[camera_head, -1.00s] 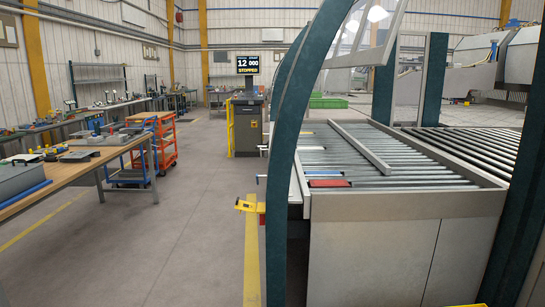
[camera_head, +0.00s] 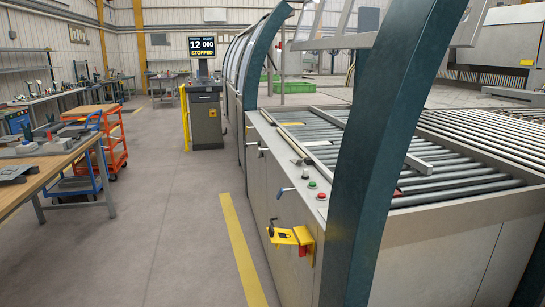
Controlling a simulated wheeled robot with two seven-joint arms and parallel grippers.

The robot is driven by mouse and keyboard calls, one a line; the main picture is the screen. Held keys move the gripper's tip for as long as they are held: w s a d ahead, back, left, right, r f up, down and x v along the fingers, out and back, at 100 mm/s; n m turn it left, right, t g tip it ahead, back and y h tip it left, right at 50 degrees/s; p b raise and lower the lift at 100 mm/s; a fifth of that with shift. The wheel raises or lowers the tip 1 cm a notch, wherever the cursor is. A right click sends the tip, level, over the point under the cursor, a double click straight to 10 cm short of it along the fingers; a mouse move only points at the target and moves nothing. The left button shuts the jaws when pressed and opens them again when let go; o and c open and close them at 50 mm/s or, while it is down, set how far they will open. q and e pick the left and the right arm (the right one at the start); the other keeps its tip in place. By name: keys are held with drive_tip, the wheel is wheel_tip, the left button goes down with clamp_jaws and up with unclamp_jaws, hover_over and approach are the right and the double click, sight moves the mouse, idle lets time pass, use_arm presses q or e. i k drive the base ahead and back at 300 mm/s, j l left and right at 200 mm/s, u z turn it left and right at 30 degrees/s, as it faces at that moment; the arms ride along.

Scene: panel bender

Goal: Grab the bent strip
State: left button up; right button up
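A long, narrow grey metal strip (camera_head: 418,163), which looks like the bent strip, lies slantwise on the roller bed (camera_head: 455,180) to the right. The dark teal post (camera_head: 385,130) hides its middle part. Its bend cannot be made out clearly from here. Neither of my grippers is in view, and nothing shows in contact with the strip.
The teal post stands between me and the rollers. A yellow bracket (camera_head: 284,236) sticks out from the machine's side. A console (camera_head: 206,118) reading "12 000 STOPPED" stands ahead. A workbench (camera_head: 60,165) and an orange cart (camera_head: 112,150) are left. The central floor (camera_head: 180,220) is clear.

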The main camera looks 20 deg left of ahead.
sight(299, 161)
drive_tip(key=i+j, duration=0.1)
drive_tip(key=j, duration=0.4)
drive_tip(key=i+j, duration=0.15)
drive_tip(key=j, duration=0.35)
drive_tip(key=i+j, duration=0.1)
drive_tip(key=j, duration=0.4)
drive_tip(key=i+j+z, duration=0.1)
drive_tip(key=z, duration=0.7)
drive_tip(key=i+j+z, duration=0.15)
drive_tip(key=j+z, duration=0.15)
drive_tip(key=i+j+z, duration=0.15)
drive_tip(key=j+z, duration=0.15)
drive_tip(key=j, duration=0.25)
drive_tip(key=j+z, duration=0.3)
drive_tip(key=j, duration=0.15)
drive_tip(key=i+j+z, duration=0.1)
drive_tip(key=j, duration=1.4)
drive_tip(key=i+j+z, duration=0.15)
drive_tip(key=j, duration=1.4)
